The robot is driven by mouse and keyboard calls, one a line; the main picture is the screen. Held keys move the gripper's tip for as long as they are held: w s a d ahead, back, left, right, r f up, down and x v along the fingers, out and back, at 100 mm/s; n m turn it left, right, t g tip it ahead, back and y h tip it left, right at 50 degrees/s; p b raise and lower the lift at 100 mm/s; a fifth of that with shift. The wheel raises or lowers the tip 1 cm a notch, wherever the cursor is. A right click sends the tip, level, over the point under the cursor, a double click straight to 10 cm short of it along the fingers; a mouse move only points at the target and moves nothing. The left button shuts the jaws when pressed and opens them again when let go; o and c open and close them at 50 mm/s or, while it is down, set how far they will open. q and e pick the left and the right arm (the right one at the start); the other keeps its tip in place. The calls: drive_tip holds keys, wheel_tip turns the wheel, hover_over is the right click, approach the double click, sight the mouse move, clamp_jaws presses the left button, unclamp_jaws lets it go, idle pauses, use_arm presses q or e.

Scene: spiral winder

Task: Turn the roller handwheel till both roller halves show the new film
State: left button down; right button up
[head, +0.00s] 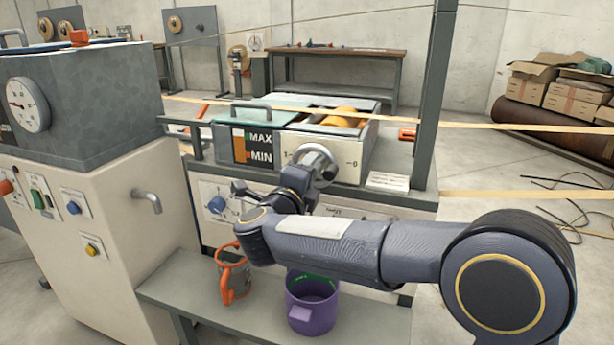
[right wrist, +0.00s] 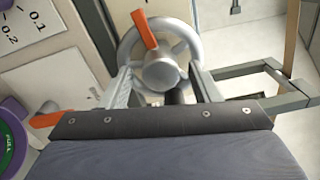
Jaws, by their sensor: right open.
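The silver roller handwheel (head: 318,163) sits on the front of the white roller box (head: 347,146), between the marks 1 and 0. In the right wrist view the handwheel (right wrist: 172,52) shows its spokes, a round hub and an orange lever. My right gripper (head: 298,186) is at the wheel from the front and is open. In the right wrist view its fingers (right wrist: 162,88) lie on both sides of the hub; I cannot tell whether they touch it. A yellow-orange part of the roller (head: 343,116) shows in the box top; the rest is hidden. My left gripper is not in view.
A MAX/MIN gauge (head: 253,148) is left of the wheel.

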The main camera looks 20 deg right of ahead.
drive_tip(key=p+v, duration=0.1)
drive_tip(key=v, duration=0.6)
drive_tip(key=shift+s+a+p, duration=0.25)
drive_tip(key=shift+s+p, duration=0.1)
